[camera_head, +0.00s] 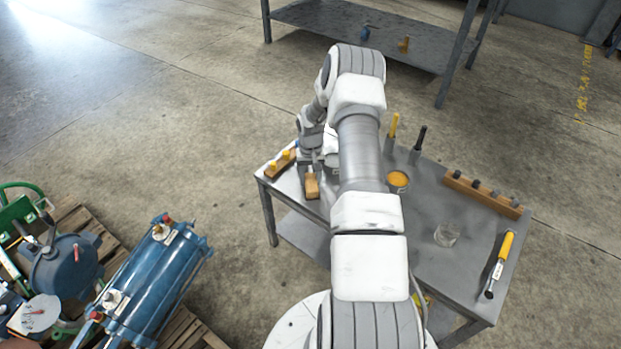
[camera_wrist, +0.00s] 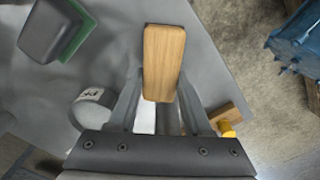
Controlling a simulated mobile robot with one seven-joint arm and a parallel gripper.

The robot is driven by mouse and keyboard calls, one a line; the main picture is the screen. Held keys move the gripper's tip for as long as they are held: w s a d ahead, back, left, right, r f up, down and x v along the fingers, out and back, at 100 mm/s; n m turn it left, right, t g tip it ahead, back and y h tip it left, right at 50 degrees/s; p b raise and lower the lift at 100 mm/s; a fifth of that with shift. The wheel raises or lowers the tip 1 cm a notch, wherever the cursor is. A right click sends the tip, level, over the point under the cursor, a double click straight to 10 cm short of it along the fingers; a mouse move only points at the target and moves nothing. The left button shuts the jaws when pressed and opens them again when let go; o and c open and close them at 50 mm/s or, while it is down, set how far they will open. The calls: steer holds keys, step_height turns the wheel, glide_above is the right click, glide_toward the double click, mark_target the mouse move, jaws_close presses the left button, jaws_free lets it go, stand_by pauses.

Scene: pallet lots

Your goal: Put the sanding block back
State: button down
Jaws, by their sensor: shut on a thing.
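A light wooden block (camera_wrist: 164,60), which looks like the sanding block, is between the fingers of my gripper (camera_wrist: 160,115). My gripper is shut on its near end, and its far end sticks out past the fingertips. In the head view the block (camera_head: 312,186) is at the left front part of the grey metal table (camera_head: 427,215), below my gripper (camera_head: 310,170). I cannot tell whether it touches the table top. A dark grey block with a green underside (camera_wrist: 57,30) lies apart from it in the wrist view; my arm hides that spot in the head view.
A wooden rack with yellow pegs (camera_head: 280,163) is beside my gripper at the table's left edge. A whitish can (camera_wrist: 92,105) is on its other side.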

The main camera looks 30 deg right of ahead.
steer(key=shift+c, duration=1.7)
jaws_free()
steer(key=shift+r, duration=0.1)
